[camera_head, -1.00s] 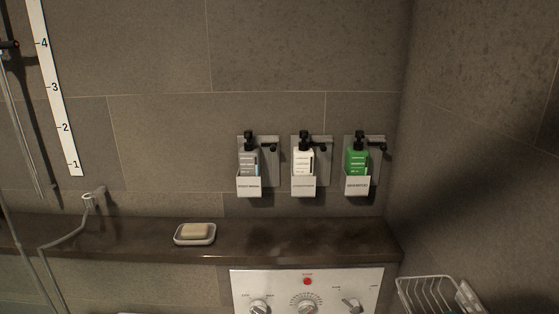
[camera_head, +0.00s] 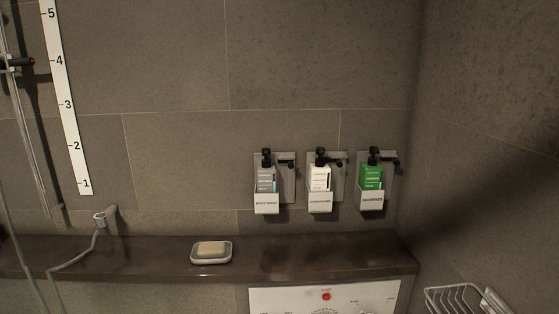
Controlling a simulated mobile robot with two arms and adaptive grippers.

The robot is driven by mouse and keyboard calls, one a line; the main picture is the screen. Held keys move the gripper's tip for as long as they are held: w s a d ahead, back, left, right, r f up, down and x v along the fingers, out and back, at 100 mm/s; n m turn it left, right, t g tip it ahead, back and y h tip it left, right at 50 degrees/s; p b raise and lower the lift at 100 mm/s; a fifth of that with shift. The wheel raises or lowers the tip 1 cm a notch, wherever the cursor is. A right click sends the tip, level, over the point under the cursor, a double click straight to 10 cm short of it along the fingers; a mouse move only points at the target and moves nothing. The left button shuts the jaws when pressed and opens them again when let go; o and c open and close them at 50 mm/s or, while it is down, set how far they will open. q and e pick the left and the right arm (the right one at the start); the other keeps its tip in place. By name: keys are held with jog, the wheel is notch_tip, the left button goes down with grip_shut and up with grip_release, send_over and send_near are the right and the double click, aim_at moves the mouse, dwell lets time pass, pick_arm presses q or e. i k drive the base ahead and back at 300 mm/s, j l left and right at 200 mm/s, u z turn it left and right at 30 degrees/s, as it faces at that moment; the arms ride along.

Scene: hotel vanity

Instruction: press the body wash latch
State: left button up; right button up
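Three pump bottles hang in wall holders above the ledge, right of the middle in the head view. The body wash (camera_head: 266,181) is the leftmost, a grey bottle in a white-fronted holder (camera_head: 266,204) whose small label seems to read body wash. A black latch (camera_head: 285,164) sticks out at the upper right of its holder. The middle bottle (camera_head: 320,178) is white and the right bottle (camera_head: 372,175) is green, each with a similar black latch. Neither of my grippers shows in the head view.
A dark stone ledge (camera_head: 330,262) runs below the bottles, with a soap dish (camera_head: 211,258) on it. A white control panel (camera_head: 345,297) sits under the ledge. A wire basket (camera_head: 458,299) is at lower right. A shower hose and rail stand at left beside a numbered strip (camera_head: 66,110).

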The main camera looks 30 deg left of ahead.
aim_at(291, 165)
jog(key=k+l+u, duration=0.6)
jog(key=k, duration=0.35)
jog(key=k+l+u, duration=0.15)
jog(key=k+u, duration=0.15)
jog(key=k, duration=0.2)
jog(key=i+u, duration=0.15)
jog(key=i, duration=2.05)
